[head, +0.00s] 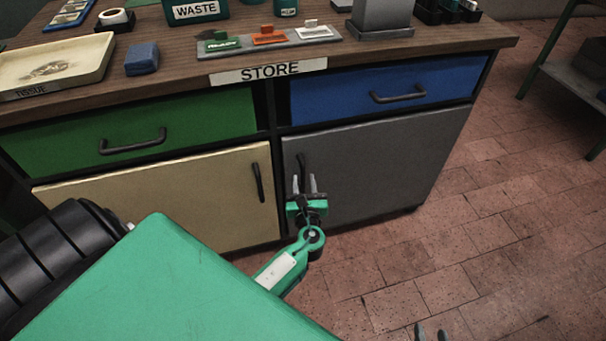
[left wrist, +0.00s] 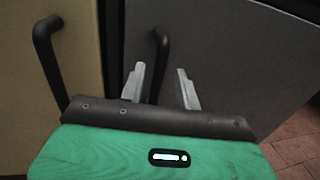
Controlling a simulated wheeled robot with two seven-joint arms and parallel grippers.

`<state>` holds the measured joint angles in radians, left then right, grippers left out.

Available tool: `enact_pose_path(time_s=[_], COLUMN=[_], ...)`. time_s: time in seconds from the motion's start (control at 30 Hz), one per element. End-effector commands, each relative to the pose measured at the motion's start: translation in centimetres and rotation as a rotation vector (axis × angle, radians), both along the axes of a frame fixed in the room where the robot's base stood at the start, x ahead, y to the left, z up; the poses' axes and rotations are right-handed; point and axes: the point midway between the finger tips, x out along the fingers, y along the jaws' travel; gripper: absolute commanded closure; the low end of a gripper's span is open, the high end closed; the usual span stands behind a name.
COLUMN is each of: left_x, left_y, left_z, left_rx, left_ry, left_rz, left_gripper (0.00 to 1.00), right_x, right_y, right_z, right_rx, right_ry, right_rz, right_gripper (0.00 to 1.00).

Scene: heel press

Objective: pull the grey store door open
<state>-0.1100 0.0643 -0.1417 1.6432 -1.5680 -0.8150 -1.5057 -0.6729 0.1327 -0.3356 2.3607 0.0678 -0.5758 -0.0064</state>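The grey store door (head: 385,165) is closed under the blue drawer, with its black vertical handle (head: 302,170) near the left edge. The handle also shows in the left wrist view (left wrist: 158,62). My left gripper (head: 303,184) is just in front of the handle. Its two fingers (left wrist: 158,80) are apart, with the lower part of the handle between them in the wrist view, nearer the left finger. I cannot tell whether they touch it. My right gripper (head: 432,332) shows only its fingertips at the bottom edge of the head view, apart and empty.
A cream door (head: 160,195) with its own black handle (head: 257,182) is left of the grey door. A green drawer (head: 200,125) and a blue drawer (head: 370,100) are above. Brick floor (head: 450,260) is clear in front and right. A rack (head: 570,75) stands far right.

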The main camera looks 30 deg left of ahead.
Motion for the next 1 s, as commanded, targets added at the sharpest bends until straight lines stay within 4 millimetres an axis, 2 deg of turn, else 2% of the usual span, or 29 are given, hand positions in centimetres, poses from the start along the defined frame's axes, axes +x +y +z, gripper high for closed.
enact_pose_path(time_s=[0.1,0.23,0.6,0.63,0.8,1.0], left_x=[1.6,2.6,3.1,3.1,3.0,3.0], left_y=[1.2,2.0,2.4,2.4,2.4,2.4], left_z=[0.0,0.0,-0.1,-0.1,0.0,0.0], left_rx=[0.001,-0.001,-0.002,-0.002,-0.002,-0.002], left_ry=[-0.001,-0.001,0.001,0.001,0.001,0.001], left_rz=[0.0,0.0,-0.001,-0.001,0.0,0.0], left_gripper=[0.67,0.67,0.67,0.69,1.0,1.0], right_x=[0.0,0.1,0.1,0.1,0.1,0.1], right_y=[0.4,0.6,0.7,0.7,0.7,0.7], right_z=[-0.1,0.1,0.2,0.2,0.2,0.2], right_rx=[0.015,0.028,0.035,0.035,0.034,0.034], right_ry=[-0.024,-0.043,-0.053,-0.053,-0.054,-0.054], right_rz=[0.001,0.001,0.002,0.002,0.001,0.001], right_gripper=[0.64,0.64,0.64,0.64,0.64,0.64])
